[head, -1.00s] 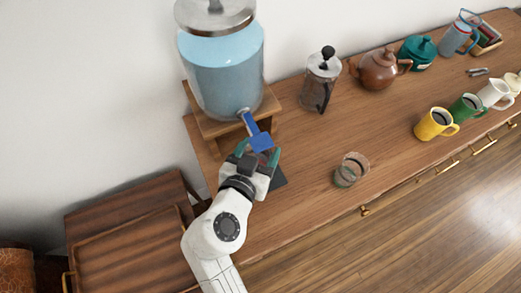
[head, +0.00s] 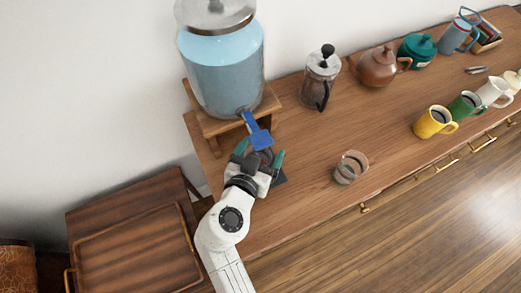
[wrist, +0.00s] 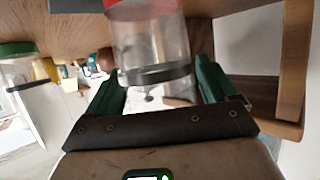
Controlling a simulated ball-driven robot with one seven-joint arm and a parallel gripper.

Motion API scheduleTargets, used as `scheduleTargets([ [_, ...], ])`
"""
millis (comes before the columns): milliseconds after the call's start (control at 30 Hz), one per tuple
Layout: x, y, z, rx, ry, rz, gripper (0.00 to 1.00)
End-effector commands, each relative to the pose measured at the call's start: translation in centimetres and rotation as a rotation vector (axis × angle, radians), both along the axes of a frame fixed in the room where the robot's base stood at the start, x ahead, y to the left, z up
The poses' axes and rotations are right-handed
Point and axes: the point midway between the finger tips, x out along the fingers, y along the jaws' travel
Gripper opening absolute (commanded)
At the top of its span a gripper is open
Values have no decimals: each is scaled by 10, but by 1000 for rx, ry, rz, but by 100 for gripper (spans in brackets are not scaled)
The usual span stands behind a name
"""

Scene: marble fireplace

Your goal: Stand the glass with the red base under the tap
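The glass with the red base (wrist: 150,45) shows in the wrist view, which is upside down, with its red base against the wooden top. It stands between the fingers of my gripper (wrist: 160,80), with a gap beside the right finger; my gripper looks open. In the head view my gripper (head: 259,160) is just in front of and below the tap (head: 258,135) with its blue lever, and that glass is hidden. Whether it is exactly under the spout cannot be told. The tap belongs to the large water dispenser (head: 222,75).
A second glass (head: 350,168) stands to the right; its green base (wrist: 15,48) shows in the wrist view. A dark mat (head: 280,181) lies partly behind my gripper. A wooden stand (head: 215,128) holds the dispenser. A French press (head: 321,78) and a yellow mug (head: 434,122) stand further right.

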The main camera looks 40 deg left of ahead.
Motion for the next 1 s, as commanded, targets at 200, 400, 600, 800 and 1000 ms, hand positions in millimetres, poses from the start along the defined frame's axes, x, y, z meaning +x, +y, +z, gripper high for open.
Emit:
scheduleTargets([
  [200,0,0,0,0,0,0,92],
  [400,0,0,5,0,0,1,92],
  [600,-29,-12,14,3,1,2,92],
  [800,-66,-27,30,2,1,2,92],
  [1000,-92,-38,43,1,0,2,92],
])
